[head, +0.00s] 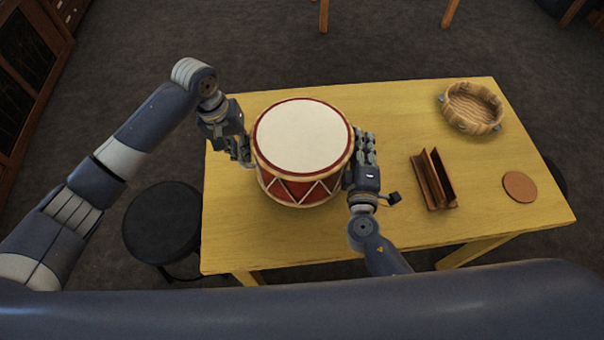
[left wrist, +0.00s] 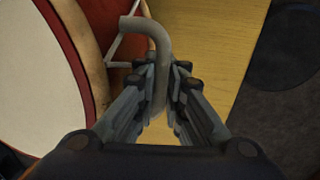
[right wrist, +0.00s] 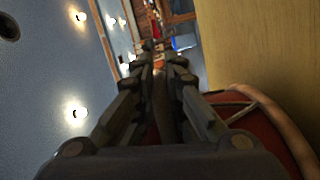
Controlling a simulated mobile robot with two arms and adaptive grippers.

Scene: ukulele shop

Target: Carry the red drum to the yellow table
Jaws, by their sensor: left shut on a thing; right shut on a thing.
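The red drum (head: 301,152) has a white head, tan rims and white zigzag lines. It is upright over the left part of the yellow table (head: 385,110); I cannot tell whether its base touches the top. My left gripper (head: 246,155) is at its left side, shut on a grey bent handle of the drum, which shows in the left wrist view (left wrist: 150,45). My right gripper (head: 355,160) is at its right side. In the right wrist view its fingers (right wrist: 155,80) are closed together beside the drum's red side (right wrist: 245,125); the part held is mostly hidden.
A round wooden tub (head: 472,107), a brown slotted wooden stand (head: 433,180) and a brown disc (head: 520,187) are on the table's right part. A black round stool (head: 162,222) stands at its left. The table's middle back is clear.

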